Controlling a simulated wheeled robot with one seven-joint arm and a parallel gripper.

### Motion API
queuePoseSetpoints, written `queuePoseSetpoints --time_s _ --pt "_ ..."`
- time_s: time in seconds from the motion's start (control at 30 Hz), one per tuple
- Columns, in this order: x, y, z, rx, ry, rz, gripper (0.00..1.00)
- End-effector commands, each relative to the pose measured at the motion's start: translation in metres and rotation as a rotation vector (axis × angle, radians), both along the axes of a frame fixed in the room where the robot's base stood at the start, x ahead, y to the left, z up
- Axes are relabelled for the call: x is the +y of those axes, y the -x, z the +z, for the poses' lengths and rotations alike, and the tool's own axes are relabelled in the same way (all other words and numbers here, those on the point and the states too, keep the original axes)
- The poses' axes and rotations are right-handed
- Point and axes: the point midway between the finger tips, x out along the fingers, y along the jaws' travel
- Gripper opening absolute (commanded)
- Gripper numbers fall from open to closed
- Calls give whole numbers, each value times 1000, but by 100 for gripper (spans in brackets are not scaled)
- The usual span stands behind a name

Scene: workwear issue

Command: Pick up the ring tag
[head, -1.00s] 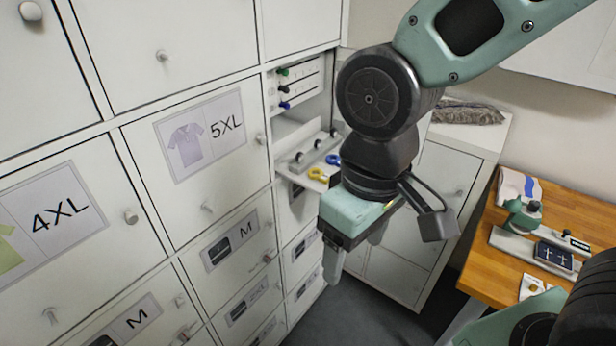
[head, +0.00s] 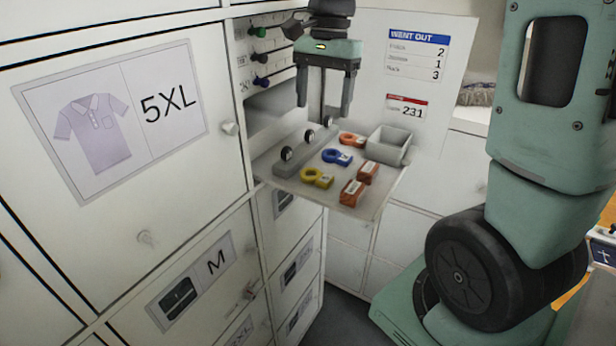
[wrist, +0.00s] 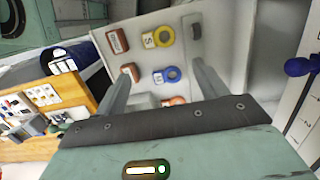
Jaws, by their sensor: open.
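Three ring tags lie on the pull-out shelf (head: 330,203): a yellow one (head: 316,177) nearest the front, a blue one (head: 336,157) in the middle and an orange one (head: 352,139) farther back. Each has a ring and a labelled tab. In the wrist view the yellow (wrist: 164,36) and blue (wrist: 172,75) tags show between or just beyond my fingers, and the orange one (wrist: 176,101) is partly hidden behind the gripper's body. My gripper (head: 324,110) is open and empty, fingers pointing down, above the back part of the shelf and apart from the tags.
Two orange-brown labelled blocks (head: 352,192) and an open grey bin (head: 388,147) share the shelf. A rail with dark rollers (head: 286,154) stands along its left side. Coloured knobs (head: 262,57) project from the cabinet behind. A sign board (head: 420,70) stands at the back right.

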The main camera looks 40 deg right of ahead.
Motion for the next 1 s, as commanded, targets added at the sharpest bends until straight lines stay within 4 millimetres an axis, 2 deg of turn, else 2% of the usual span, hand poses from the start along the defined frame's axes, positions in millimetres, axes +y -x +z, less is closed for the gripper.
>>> queuePoseSetpoints --time_s 0.2,0.4,0.67,1.0 --pt "6 3 -45 7 -2 3 72" --pt "10 4 -79 4 -2 3 72" --pt "13 5 -98 3 -1 4 72" --pt "21 9 -140 2 0 4 72"
